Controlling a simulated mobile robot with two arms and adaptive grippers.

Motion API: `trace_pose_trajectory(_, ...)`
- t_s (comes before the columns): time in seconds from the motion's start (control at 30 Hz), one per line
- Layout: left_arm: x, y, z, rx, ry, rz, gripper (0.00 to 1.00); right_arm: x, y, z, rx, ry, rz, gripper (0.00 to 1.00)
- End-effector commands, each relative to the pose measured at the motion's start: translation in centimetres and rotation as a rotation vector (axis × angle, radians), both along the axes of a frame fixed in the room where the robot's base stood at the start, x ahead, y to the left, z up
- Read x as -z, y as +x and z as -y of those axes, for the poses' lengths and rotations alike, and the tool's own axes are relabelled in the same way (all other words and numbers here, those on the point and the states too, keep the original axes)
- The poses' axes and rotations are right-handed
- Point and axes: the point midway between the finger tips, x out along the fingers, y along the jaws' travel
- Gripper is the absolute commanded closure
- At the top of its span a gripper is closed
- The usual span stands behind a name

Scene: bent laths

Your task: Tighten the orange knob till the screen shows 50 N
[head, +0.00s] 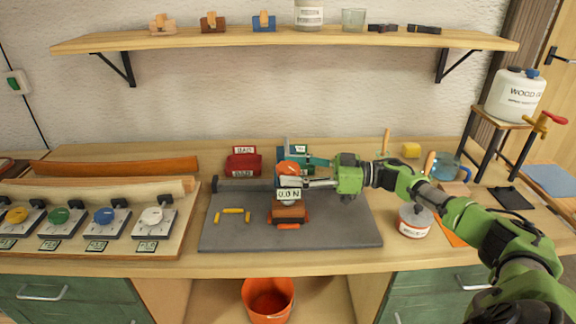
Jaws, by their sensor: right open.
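The orange knob (287,168) sits at the top of a small clamp device on the dark grey mat (350,228). The screen (288,194) below it reads 0.0 N. My right gripper (300,172) comes in from the right with its fingers pointing left at the knob. It is open, with the fingers close to the knob; I cannot tell whether they touch it. The lower finger covers part of the space between knob and screen. A brown block (289,213) is under the screen. My left gripper is not in view.
Small yellow pieces (233,211) lie on the mat left of the device. A red box (243,163) stands behind it. A round white tin (415,221) stands right of the mat under my right arm. Colored dials (104,216) line the left bench. An orange bucket (268,299) is below the bench front.

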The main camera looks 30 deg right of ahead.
Motion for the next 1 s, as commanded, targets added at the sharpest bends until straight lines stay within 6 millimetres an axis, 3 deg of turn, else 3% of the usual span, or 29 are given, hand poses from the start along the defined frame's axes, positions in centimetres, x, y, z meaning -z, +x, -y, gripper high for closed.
trace_pose_trajectory(0.43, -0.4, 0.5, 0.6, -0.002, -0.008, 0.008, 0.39, 0.1, 0.9, -1.1, 0.000, -0.001, -0.001, 0.44)
trace_pose_trajectory(0.47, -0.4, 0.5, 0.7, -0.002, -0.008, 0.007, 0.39, 0.0, 0.9, -1.1, 0.000, -0.001, -0.001, 0.46)
trace_pose_trajectory(0.6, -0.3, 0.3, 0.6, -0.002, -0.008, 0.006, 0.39, 0.0, 0.9, -1.0, 0.000, -0.001, -0.001, 0.83)
trace_pose_trajectory(0.83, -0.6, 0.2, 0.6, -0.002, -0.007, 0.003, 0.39, 0.0, 0.8, -1.1, 0.004, 0.000, -0.001, 0.83)
trace_pose_trajectory(1.0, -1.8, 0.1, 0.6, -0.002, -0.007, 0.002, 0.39, -0.3, 0.8, -1.1, 0.037, 0.001, -0.003, 0.83)
